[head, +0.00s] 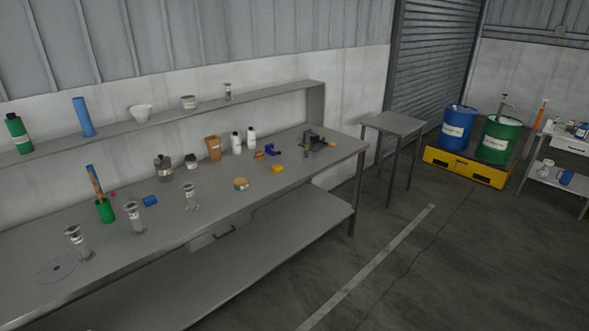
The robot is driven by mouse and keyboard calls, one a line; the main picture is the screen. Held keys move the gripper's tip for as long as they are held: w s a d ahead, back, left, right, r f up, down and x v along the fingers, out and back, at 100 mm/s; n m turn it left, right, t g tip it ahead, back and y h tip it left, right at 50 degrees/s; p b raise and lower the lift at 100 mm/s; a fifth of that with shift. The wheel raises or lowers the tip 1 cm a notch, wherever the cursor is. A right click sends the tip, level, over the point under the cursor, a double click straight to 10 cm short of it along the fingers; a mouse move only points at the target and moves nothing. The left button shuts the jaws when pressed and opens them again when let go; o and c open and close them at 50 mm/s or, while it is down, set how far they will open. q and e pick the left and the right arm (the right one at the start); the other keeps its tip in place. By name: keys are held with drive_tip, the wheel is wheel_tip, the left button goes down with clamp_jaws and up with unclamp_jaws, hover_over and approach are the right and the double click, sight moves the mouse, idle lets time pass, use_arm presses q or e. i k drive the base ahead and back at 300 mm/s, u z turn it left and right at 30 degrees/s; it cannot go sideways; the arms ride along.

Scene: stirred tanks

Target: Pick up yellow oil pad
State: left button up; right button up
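A small yellow block-like thing (278,169) lies on the grey workbench (215,215), toward its right end. Neither of my grippers is in view.
A vise-like tool (316,141), an orange piece (259,155), white bottles (251,138) and a round tin (241,184) stand nearby. A small side table (396,124) and a yellow drum pallet (466,168) stand right. The floor (440,265) in front is clear.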

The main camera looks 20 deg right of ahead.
sight(276, 168)
drive_tip(key=z, duration=0.7)
drive_tip(key=i, duration=1)
drive_tip(key=z, duration=0.5)
drive_tip(key=i, duration=1)
drive_tip(key=u, duration=0.8)
drive_tip(key=i, duration=0.85)
drive_tip(key=u, duration=0.8)
